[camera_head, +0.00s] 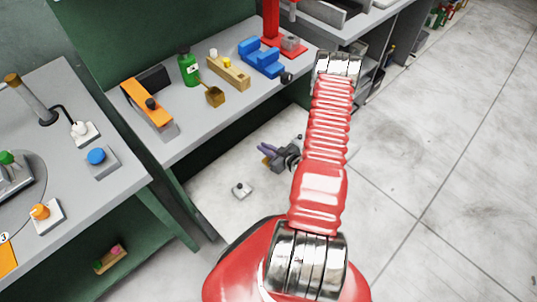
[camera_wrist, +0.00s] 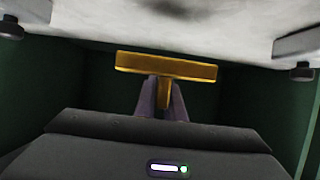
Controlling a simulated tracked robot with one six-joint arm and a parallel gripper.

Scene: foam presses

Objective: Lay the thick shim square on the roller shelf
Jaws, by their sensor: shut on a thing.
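My gripper (camera_wrist: 164,84) has purple fingers. In the wrist view they are closed around the stem of a brass-yellow T-shaped piece (camera_wrist: 166,67), which looks like the thick shim. Its wide flat bar lies crosswise beyond the fingertips, roughly level in the picture. I cannot clearly identify the roller shelf in either view.
The grey workbench (camera_head: 190,115) carries an orange-topped block (camera_head: 146,100), a green bottle (camera_head: 188,68), a brass scoop-like piece (camera_head: 215,97) and a blue block (camera_head: 260,58). A small pale item (camera_head: 241,189) lies below. Dark green walls flank my gripper in the wrist view. Floor at right is clear.

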